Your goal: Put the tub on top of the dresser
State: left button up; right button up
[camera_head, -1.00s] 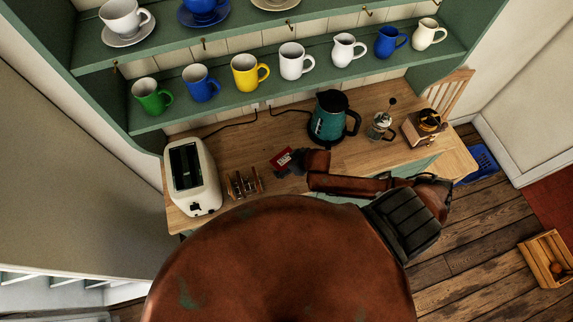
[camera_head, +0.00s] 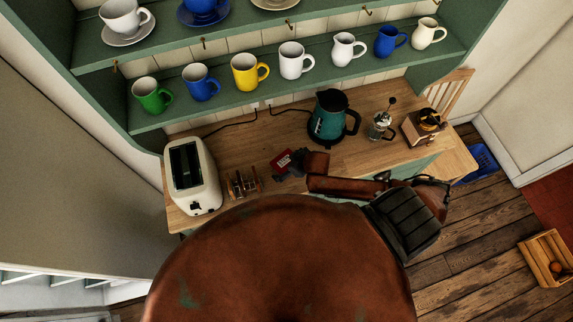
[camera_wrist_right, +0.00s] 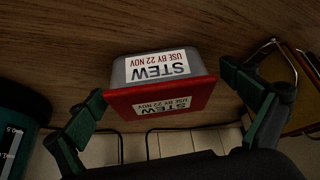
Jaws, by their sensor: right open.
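The tub (camera_wrist_right: 150,86) is grey with a red lid and white STEW labels. In the head view its red lid (camera_head: 281,162) shows over the wooden top of the green dresser (camera_head: 365,161), between the toast rack and the kettle. It appears to rest on that top. My right gripper (camera_head: 291,166) is at the tub, partly hidden by my arm. In the right wrist view its two fingers (camera_wrist_right: 172,108) are spread wide on either side of the tub, with gaps to both sides. My left gripper is not in view.
A cream toaster (camera_head: 207,178) and a toast rack (camera_head: 243,182) stand left of the tub. A teal kettle (camera_head: 325,122), a cafetiere (camera_head: 380,126) and a coffee grinder (camera_head: 424,128) stand to its right. Mugs line the shelf (camera_head: 220,106) above. Wood behind the tub is clear.

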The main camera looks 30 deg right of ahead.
jog(key=v, duration=1.2)
jog(key=shift+b, duration=0.45)
jog(key=shift+r, duration=0.1)
jog(key=shift+s, duration=0.1)
dwell(0.9)
